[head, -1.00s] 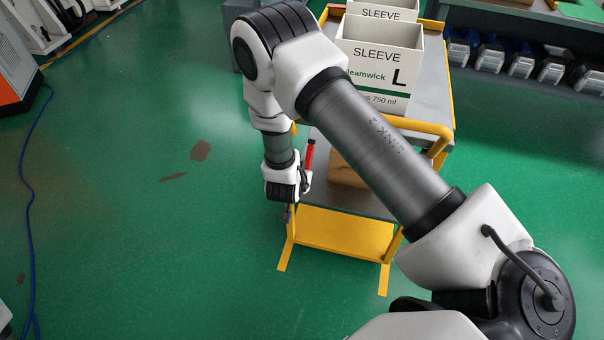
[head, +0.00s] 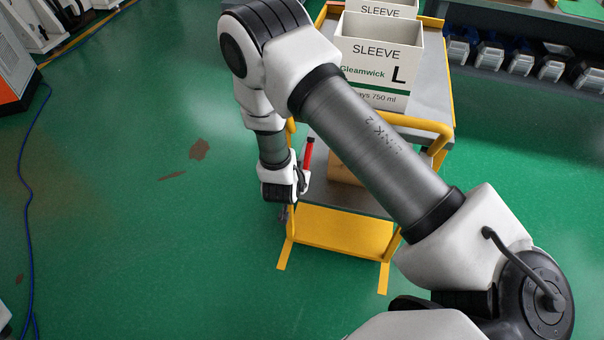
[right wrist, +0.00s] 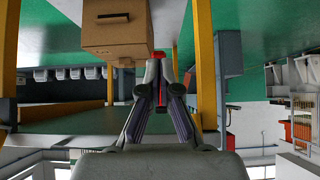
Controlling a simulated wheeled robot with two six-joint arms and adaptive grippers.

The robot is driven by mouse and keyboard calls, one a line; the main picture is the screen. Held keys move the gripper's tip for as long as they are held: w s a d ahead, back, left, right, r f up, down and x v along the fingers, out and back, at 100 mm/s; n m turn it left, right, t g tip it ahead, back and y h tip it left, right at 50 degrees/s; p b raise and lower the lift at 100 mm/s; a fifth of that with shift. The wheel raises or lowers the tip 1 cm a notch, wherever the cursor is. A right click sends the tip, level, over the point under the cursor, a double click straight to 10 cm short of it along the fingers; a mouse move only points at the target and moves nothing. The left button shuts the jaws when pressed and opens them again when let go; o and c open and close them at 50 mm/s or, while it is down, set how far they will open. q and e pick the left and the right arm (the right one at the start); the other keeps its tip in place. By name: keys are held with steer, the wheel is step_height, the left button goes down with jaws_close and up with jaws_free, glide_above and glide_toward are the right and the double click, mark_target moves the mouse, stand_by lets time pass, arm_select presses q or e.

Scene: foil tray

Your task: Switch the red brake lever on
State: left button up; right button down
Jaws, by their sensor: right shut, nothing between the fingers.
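The red brake lever (head: 308,153) stands nearly upright, leaning slightly, at the left side of the yellow cart in the head view. My right gripper (head: 284,214) is low beside the cart's left front post, just left of and below the lever. Its fingers are shut and empty. In the right wrist view, the fingertips (right wrist: 160,62) meet, and a red strip of the lever (right wrist: 159,72) shows behind and between the fingers. Whether they touch the lever I cannot tell. The lever's lower end is hidden by my wrist. My left gripper is not in view.
The yellow cart (head: 345,232) carries white SLEEVE boxes (head: 378,62) on top. A cardboard box (right wrist: 114,30) sits on its lower shelf. Green floor is clear to the left, with a blue cable (head: 27,190) farther left. A bench with bins stands at the back right.

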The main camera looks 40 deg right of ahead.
steer(key=v, duration=0.5)
steer(key=shift+s+a+r, duration=0.15)
